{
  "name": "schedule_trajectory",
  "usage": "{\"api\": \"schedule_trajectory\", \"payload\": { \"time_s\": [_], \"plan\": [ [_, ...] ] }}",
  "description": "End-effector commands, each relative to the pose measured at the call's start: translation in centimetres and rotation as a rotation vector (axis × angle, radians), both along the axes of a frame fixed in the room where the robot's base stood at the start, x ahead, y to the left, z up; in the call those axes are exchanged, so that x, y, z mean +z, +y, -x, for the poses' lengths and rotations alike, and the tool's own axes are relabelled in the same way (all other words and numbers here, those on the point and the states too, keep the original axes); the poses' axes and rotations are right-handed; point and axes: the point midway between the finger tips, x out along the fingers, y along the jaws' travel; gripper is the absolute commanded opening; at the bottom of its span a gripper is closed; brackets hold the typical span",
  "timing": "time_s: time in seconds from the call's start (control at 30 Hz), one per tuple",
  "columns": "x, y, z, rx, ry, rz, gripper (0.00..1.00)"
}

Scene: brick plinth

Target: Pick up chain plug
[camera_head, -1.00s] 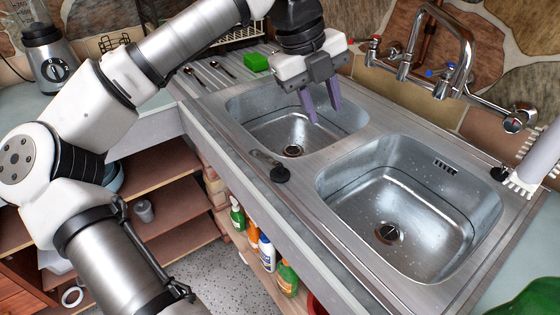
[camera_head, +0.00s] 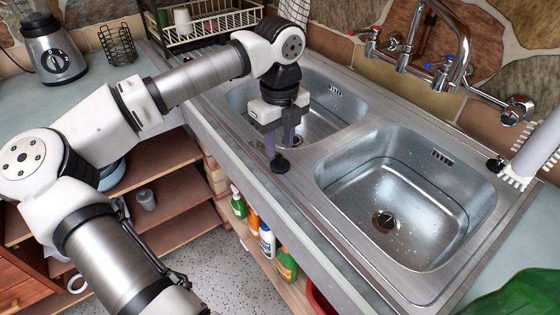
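A small black chain plug (camera_head: 280,164) sits on the steel rim at the front of the sink unit, by the divider between the two basins. My gripper (camera_head: 279,147) points down just above and behind it. Its two purple-grey fingers stand apart with a gap between them, and nothing shows held. The fingertips are very close to the plug's upper side; I cannot tell whether they touch it. The chain is mostly hidden behind the fingers. A second black plug-like piece (camera_head: 495,166) lies at the far right rim.
The left basin (camera_head: 322,96) and right basin (camera_head: 405,195) are empty. The tap (camera_head: 445,70) stands at the back wall. A dish rack (camera_head: 215,22) is behind my arm. Bottles (camera_head: 266,241) stand on the shelf below.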

Motion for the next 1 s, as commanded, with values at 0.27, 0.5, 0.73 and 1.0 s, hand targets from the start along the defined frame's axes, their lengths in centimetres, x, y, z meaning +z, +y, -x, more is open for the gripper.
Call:
{"api": "schedule_trajectory", "payload": {
  "time_s": [0.27, 0.5, 0.73, 1.0],
  "plan": [
    [-3.4, -0.1, 0.0, 0.0, 0.002, 0.001, 0.33],
    [-3.6, -0.1, 0.0, 0.0, 0.0, 0.0, 0.33],
    [-3.6, -0.1, 0.0, 0.0, 0.0, 0.0, 0.04],
    [-3.6, -0.1, 0.0, 0.0, -0.001, 0.001, 0.0]
  ]
}}
